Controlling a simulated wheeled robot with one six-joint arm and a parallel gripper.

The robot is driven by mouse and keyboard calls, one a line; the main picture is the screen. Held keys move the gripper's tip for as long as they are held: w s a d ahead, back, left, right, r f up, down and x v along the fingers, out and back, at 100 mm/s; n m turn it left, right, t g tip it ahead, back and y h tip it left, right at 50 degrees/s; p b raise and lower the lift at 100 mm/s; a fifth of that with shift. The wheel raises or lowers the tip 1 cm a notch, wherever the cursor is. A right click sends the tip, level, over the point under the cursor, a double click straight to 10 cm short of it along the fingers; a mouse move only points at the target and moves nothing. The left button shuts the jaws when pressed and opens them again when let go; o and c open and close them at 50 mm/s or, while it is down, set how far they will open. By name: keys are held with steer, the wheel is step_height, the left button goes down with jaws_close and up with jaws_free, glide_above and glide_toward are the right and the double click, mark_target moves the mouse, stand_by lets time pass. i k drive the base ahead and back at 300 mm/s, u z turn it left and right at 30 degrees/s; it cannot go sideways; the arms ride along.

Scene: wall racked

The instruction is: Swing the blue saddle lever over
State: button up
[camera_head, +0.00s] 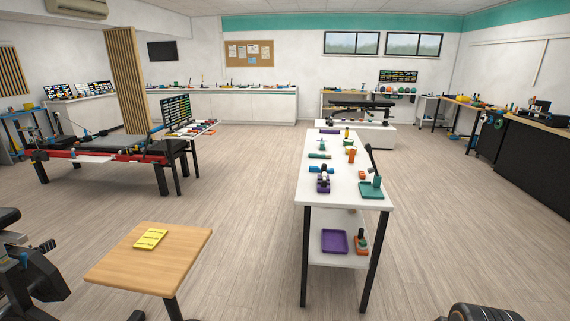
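I cannot surely pick out the blue saddle lever at this distance. The long white table (343,199) in the middle carries several small coloured fixtures. A purple and dark fixture (323,181) with a pale part stands near its front left. A green base (371,189) with a raised black lever (370,157) is at its front right. A red-framed bench (115,158) on the left also carries small blue parts, too small to make out. My gripper is not in view.
A wooden side table (185,243) with a yellow note (150,239) stands front left. Black equipment (28,265) fills the lower left edge. A purple tray (335,241) lies on the white table's lower shelf. Floor is clear right of the white table and between it and the red-framed bench.

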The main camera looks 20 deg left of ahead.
mark_target(23, 256)
steer(key=u, duration=0.25)
steer(key=i, duration=1.55)
steer(key=u, duration=1.75)
steer(key=i, duration=0.95)
steer(key=u, duration=1.05)
steer(key=i, duration=0.35)
steer(key=u, duration=1.6)
steer(key=i, duration=4.8)
steer(key=z, duration=1.75)
steer(key=i, duration=0.1)
